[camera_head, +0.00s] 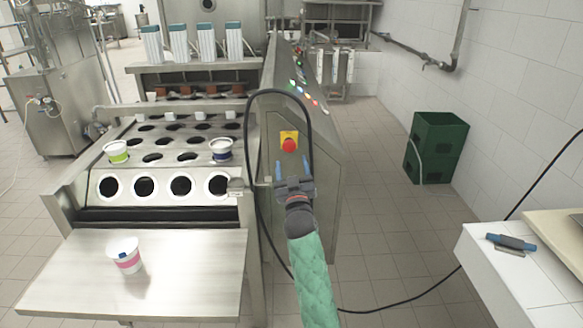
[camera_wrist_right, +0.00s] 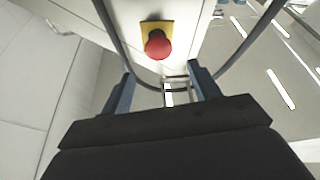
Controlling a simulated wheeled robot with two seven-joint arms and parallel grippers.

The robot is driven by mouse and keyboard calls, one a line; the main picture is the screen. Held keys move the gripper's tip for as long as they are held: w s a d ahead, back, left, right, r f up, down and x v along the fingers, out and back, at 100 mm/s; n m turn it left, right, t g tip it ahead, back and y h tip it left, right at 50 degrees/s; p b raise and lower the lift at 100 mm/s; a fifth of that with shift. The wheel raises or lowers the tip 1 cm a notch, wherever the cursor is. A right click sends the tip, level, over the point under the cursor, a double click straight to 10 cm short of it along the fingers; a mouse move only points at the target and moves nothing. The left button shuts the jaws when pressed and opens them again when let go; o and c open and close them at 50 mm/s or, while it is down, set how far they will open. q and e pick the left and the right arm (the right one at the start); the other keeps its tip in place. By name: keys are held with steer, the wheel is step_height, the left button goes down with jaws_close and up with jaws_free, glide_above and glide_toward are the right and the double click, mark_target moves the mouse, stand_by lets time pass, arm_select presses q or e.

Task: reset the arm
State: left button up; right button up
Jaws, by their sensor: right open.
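My right gripper (camera_head: 292,172) is open and empty in front of the machine's side panel, just below the red emergency stop button (camera_head: 289,145) on its yellow plate. In the right wrist view, the two blue fingers (camera_wrist_right: 162,92) stand apart, with the red button (camera_wrist_right: 158,44) beyond them. I cannot see contact between the fingers and the button. My right arm, in a green sleeve, comes up from the bottom of the head view. My left gripper is not in view.
A pink-banded cup (camera_head: 125,256) stands on the steel table (camera_head: 190,285). A black cable (camera_head: 252,120) loops around my gripper. Green crates (camera_head: 437,147) stand right.

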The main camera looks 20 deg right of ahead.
stand_by(0.3)
step_height(320, 180, down, 15)
steer(key=a+m+g+y, duration=0.1)
steer(key=g, duration=0.7)
steer(key=s+a+f+n+g+y, duration=0.1)
steer(key=s+a+f+g+y, duration=0.2)
steer(key=s+f, duration=0.75)
steer(key=s+a+f+g+y, duration=0.1)
steer(key=s+a+f+g, duration=0.45)
steer(key=f, duration=0.85)
steer(key=s+f+g, duration=0.1)
steer(key=s+f, duration=0.5)
steer(key=s, duration=0.5)
steer(key=s+d+f+g, duration=0.1)
steer(key=s+f, duration=0.5)
steer(key=s, duration=0.5)
steer(key=s+f+n+g, duration=0.1)
steer(key=s+f+g, duration=0.1)
steer(key=s+f, duration=0.4)
steer(key=s, duration=0.5)
steer(key=shift+s+d+f, duration=0.35)
